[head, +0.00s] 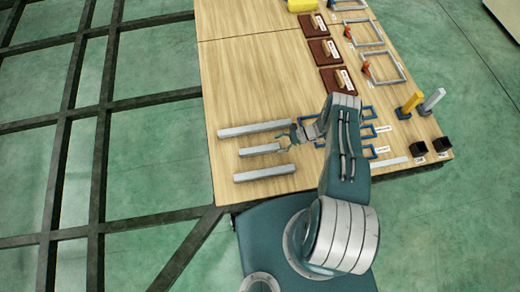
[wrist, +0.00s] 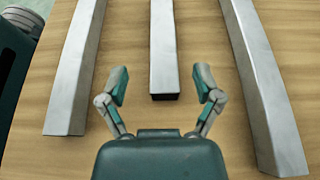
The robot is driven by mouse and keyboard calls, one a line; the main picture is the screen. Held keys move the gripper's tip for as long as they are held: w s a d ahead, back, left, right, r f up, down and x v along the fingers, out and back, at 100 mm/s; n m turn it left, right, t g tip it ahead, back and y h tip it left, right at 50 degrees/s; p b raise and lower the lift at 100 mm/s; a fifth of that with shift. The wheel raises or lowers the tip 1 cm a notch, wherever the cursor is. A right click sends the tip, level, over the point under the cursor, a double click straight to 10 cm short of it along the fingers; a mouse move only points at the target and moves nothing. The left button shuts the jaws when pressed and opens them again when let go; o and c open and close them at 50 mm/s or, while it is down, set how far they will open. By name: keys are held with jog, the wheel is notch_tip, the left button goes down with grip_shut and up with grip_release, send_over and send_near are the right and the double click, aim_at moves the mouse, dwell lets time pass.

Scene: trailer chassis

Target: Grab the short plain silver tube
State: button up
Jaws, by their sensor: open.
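The short plain silver tube (head: 258,150) lies flat on the wooden table between two longer silver tubes, the far one (head: 253,129) and the near one (head: 264,173). My gripper (head: 284,141) is open at the right end of the short tube. In the wrist view, the short tube (wrist: 163,45) runs up the picture with its dark open end between the spread fingers (wrist: 160,82). Clear gaps show between the tube and both fingers. The longer tubes stand outside the fingers at left (wrist: 75,70) and right (wrist: 263,85). The gripper's height above the table is hard to tell.
Blue square frames (head: 369,127), partly behind my arm, lie to the right. Farther right stand a yellow post (head: 411,103), a grey post (head: 432,101) and black blocks (head: 418,148). Brown boards (head: 324,51) lie at the back. The table (head: 240,75) is bare beyond the tubes.

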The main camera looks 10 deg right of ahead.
aim_at(265, 148)
jog(key=x, duration=0.6)
jog(key=shift+w+a, duration=0.2)
jog(key=shift+d, duration=0.1)
jog(key=c, duration=0.3)
grip_shut()
